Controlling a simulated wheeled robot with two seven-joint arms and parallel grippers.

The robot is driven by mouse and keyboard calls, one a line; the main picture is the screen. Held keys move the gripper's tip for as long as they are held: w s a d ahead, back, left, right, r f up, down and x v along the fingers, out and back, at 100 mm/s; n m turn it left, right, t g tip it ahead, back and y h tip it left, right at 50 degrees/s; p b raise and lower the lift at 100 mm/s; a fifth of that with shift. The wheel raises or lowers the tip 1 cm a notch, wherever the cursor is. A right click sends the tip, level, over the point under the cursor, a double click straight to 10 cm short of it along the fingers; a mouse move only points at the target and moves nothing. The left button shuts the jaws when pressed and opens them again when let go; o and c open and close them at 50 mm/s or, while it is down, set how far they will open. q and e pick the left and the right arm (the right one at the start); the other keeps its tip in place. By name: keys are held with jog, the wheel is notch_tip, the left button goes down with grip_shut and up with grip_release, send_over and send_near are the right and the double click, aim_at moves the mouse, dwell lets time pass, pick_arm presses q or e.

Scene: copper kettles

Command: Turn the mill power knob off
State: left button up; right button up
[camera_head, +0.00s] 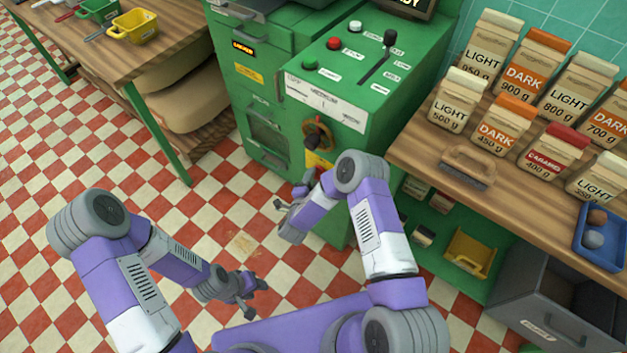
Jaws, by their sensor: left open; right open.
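The mill power knob (318,136) is a dark round knob with an orange-brown part on the front face of the green mill (262,85). A white label strip (326,102) runs above it; its small print is too blurred to read. My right gripper (281,205) is open and empty, below and to the left of the knob and apart from it. My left gripper (254,285) is open and empty, low over the floor and far from the knob. The knob's exact pointer direction is hard to tell.
The mill's top has a green button (310,65), a red button (333,43), a white button (355,26) and a black lever (388,40). A wooden shelf (418,142) with labelled bags stands at right. A wooden table (100,55) stands at left. The tiled floor between is clear.

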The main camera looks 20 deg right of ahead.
grip_shut()
jog(key=shift+w+a+r+n+g+h+p, duration=0.15)
jog(key=shift+n+g+h+p, duration=0.4)
jog(key=shift+n+g+p, duration=1.1)
jog(key=shift+a+f+n+g+h+p, duration=0.1)
jog(key=shift+n+g+h+p, duration=0.65)
jog(key=shift+n, duration=1.8)
grip_release()
jog(key=shift+r, duration=0.1)
